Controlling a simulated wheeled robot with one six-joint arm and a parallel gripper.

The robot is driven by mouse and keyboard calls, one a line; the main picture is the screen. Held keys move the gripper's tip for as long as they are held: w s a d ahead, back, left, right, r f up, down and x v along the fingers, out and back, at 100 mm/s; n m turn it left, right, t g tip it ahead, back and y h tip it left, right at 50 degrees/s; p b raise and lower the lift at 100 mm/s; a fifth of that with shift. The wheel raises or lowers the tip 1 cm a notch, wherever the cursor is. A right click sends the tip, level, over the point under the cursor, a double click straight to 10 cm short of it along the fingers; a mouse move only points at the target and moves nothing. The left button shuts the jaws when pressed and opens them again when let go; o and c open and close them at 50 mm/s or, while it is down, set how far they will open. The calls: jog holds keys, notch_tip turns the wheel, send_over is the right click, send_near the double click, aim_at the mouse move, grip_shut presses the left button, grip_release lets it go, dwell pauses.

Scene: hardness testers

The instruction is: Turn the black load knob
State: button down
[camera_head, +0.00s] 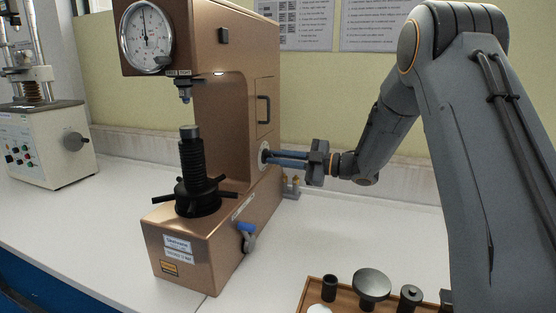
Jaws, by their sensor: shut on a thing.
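The black load knob (264,153) sits on a pale round dial on the right side of the bronze hardness tester (222,110). It is small in view and partly hidden by my fingers. My gripper (271,157) reaches in from the right, with its two fingers lying nearly level and their tips at the knob. The fingers are shut on the knob. My grey arm comes down from the upper right to it.
A blue-handled lever (247,229) projects low on the tester's side. A small stand (291,187) is behind my gripper. A wooden tray (318,292) with several dark parts lies at the front. Another tester (42,140) stands at left. White bench is free between tester and tray.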

jog(key=c, duration=1.8)
grip_release()
jog(key=b+v, duration=0.1)
jog(key=v, duration=0.6)
jog(key=shift+s+d, duration=0.15)
jog(key=shift+d, duration=0.2)
